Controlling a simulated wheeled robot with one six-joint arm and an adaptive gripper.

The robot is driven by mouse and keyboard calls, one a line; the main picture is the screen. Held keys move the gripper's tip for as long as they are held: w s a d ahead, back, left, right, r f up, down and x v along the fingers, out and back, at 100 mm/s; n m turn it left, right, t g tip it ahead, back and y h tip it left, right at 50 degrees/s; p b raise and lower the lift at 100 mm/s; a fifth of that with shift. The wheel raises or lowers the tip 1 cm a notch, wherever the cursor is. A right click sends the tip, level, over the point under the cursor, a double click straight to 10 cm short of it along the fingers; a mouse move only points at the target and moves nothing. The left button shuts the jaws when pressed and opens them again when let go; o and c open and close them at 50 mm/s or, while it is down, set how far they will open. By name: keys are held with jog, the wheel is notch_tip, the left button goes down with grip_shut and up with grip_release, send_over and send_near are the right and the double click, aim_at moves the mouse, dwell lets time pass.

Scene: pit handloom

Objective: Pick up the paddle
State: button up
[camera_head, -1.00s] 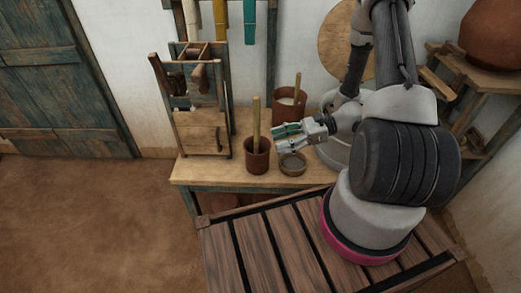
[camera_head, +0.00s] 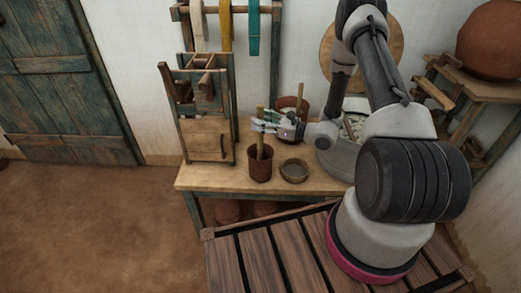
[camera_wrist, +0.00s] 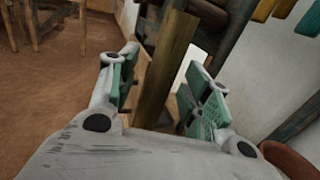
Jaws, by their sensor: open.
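A flat wooden paddle (camera_head: 260,147) stands upright in a small brown pot (camera_head: 261,168) on the wooden table. It also shows in the wrist view (camera_wrist: 166,72), rising between my fingers and slightly tilted in the picture. My gripper (camera_head: 262,121) is open at the paddle's upper part, coming from the right. In the wrist view my gripper (camera_wrist: 163,65) has one green-padded finger on each side of the paddle, with gaps visible. The paddle's lower end is hidden in the pot.
A small bowl (camera_head: 294,171) sits right of the pot. Behind stands a larger brown pot (camera_head: 292,103) with another stick (camera_head: 300,93). A wooden cabinet-like frame (camera_head: 204,140) stands left. A pale basin (camera_head: 340,158) is right. Coloured cloth strips (camera_head: 252,30) hang behind.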

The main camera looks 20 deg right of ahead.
jog(key=shift+w+a, duration=0.2)
grip_shut()
